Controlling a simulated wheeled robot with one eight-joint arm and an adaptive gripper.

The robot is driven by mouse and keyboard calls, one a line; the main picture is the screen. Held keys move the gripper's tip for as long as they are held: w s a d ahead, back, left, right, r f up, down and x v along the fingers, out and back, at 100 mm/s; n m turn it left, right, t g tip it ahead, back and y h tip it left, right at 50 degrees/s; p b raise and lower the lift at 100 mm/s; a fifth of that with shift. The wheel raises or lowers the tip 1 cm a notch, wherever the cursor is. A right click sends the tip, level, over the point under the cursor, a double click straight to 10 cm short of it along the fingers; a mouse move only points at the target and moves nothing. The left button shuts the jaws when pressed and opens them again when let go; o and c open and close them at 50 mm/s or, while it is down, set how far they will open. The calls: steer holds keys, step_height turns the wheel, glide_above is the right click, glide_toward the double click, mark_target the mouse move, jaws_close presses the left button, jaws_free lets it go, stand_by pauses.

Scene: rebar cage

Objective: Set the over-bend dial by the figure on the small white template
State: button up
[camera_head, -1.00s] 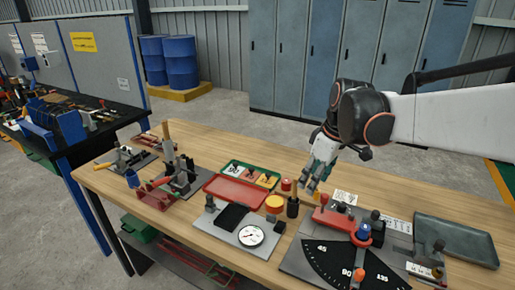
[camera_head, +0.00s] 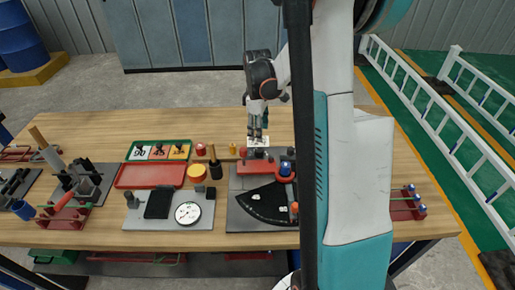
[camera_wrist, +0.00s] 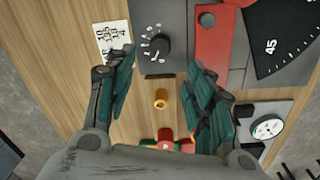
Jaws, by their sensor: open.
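The dial, a black knob (camera_wrist: 158,46) ringed by white marks on a grey plate, shows at the top of the wrist view. A white card (camera_wrist: 115,34) with rows of printed figures lies left of it, partly behind a finger; it also shows in the head view (camera_head: 259,141). A small white tile (camera_head: 140,153) with a dark figure sits in a green-rimmed tray (camera_head: 131,151); I cannot tell which white piece is the template. My gripper (camera_wrist: 162,62) is open and empty, its fingers pointing toward the dial; it hangs over the bench's back half in the head view (camera_head: 257,133).
A brass cylinder (camera_wrist: 160,98) lies below the dial in the wrist view. Bare wood lies behind.

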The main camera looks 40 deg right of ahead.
mark_target(259, 149)
steer(key=f+b, duration=0.1)
steer(key=f, duration=0.4)
steer(key=f+b, duration=0.1)
steer(key=f, duration=0.4)
steer(key=shift+w+d, duration=0.15)
steer(key=shift+d, duration=0.05)
steer(key=shift+r, duration=0.1)
steer(key=c, duration=1.1)
